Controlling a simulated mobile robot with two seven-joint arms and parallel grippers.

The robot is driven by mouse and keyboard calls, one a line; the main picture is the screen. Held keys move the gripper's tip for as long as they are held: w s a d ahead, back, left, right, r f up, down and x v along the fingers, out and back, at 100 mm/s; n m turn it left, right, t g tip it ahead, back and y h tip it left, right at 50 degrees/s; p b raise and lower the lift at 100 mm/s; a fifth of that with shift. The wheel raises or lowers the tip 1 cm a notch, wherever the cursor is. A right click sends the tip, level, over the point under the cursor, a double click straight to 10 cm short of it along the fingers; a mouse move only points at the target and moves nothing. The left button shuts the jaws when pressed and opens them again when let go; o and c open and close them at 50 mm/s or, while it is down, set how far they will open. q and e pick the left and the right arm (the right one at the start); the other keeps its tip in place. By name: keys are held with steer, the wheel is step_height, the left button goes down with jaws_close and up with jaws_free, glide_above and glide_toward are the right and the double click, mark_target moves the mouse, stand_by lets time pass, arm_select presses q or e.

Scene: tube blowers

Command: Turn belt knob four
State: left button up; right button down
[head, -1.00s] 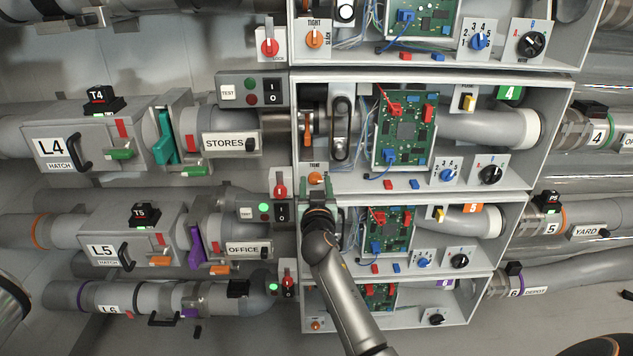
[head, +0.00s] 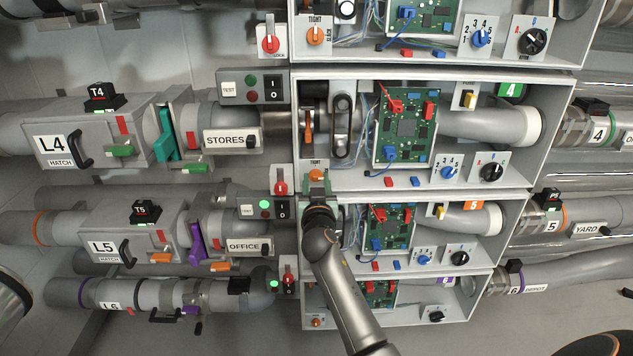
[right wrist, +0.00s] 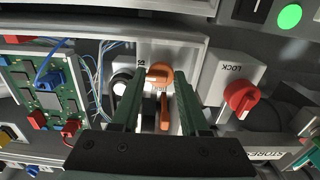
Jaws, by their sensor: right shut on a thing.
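Belt knob four is an orange knob (head: 316,176) on a small white plate at the lower left of box four, under the word TIGHT. In the right wrist view the orange knob (right wrist: 160,76) sits between the tips of my two dark green fingers. My right gripper (head: 317,183) comes up from below and is shut on this knob. The fingers hide part of the plate's lettering, so I cannot read the knob's setting. My left gripper is not in view.
A red LOCK knob (right wrist: 241,98) stands close beside the gripper; it also shows in the head view (head: 281,186). Box four's wall (head: 296,130) and orange lever (head: 308,125) are just above. Box five's circuit board (head: 390,227) lies right of my arm.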

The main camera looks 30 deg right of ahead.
steer(key=n, duration=0.4)
steer(key=shift+r, duration=0.1)
steer(key=n+p, duration=0.1)
steer(key=n, duration=0.4)
steer(key=n+p, duration=0.2)
steer(key=n, duration=0.3)
steer(key=shift+r, duration=0.15)
steer(key=shift+w+n+p, duration=0.1)
steer(key=shift+n+p, duration=0.4)
steer(key=shift+n, duration=1.4)
steer(key=c, duration=0.7)
jaws_free()
